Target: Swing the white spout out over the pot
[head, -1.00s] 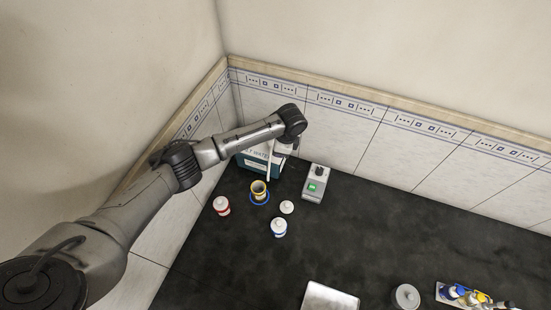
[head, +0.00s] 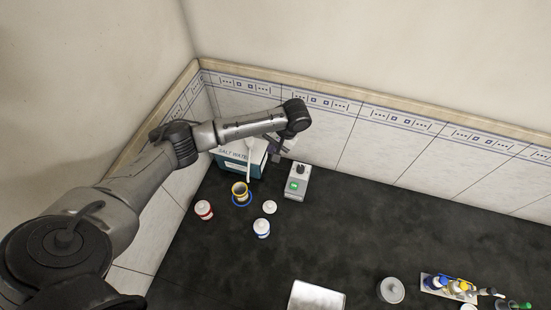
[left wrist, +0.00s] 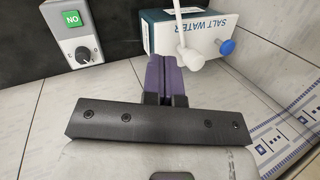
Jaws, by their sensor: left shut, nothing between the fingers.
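The salt water box (head: 228,155), white and teal, stands at the back left of the bench. Its white spout (head: 250,158) hangs at its front right; in the left wrist view the spout (left wrist: 181,28) ends in a white tip beside a blue knob (left wrist: 227,47). My left gripper (head: 275,157) is shut and empty, right of the spout. Its purple fingers (left wrist: 165,75) show in the left wrist view, close to the tip; contact cannot be told. My right gripper is out of view.
A grey device with a green display (head: 296,184) stands right of my gripper. A red-labelled jar (head: 204,210), a blue-labelled jar (head: 262,228) and a white lid (head: 269,207) are near the pot. The tiled wall is close behind. The bench centre is clear.

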